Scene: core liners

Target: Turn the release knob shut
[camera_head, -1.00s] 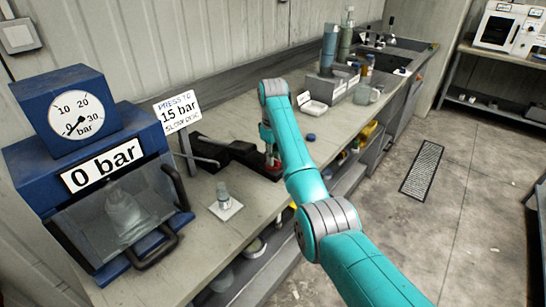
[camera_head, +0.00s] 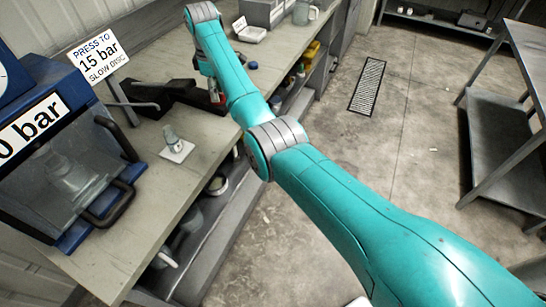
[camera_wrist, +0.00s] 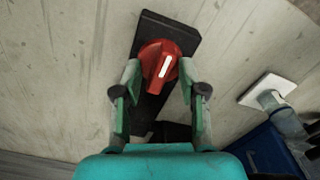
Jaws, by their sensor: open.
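The red release knob (camera_wrist: 157,60), with a white pointer line, sits on a black base (camera_wrist: 170,32) in the wrist view. The line runs nearly up and down in that picture, tilted slightly. My gripper (camera_wrist: 159,72) is open, with one finger on either side of the knob. I cannot tell whether the fingers touch it. In the head view a bit of red shows under my gripper, mostly hidden by my arm, beside the black pump body (camera_head: 178,98). The blue press (camera_head: 75,235) at left has a "0 bar" label (camera_head: 32,132).
A sign (camera_head: 98,54) reads "Press to 15 bar, slow disc". A small vial on a white plate (camera_head: 180,155) stands near the bench's front edge. A white tray (camera_head: 250,35) lies farther back. A metal rack (camera_head: 500,150) stands at right, with open floor between.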

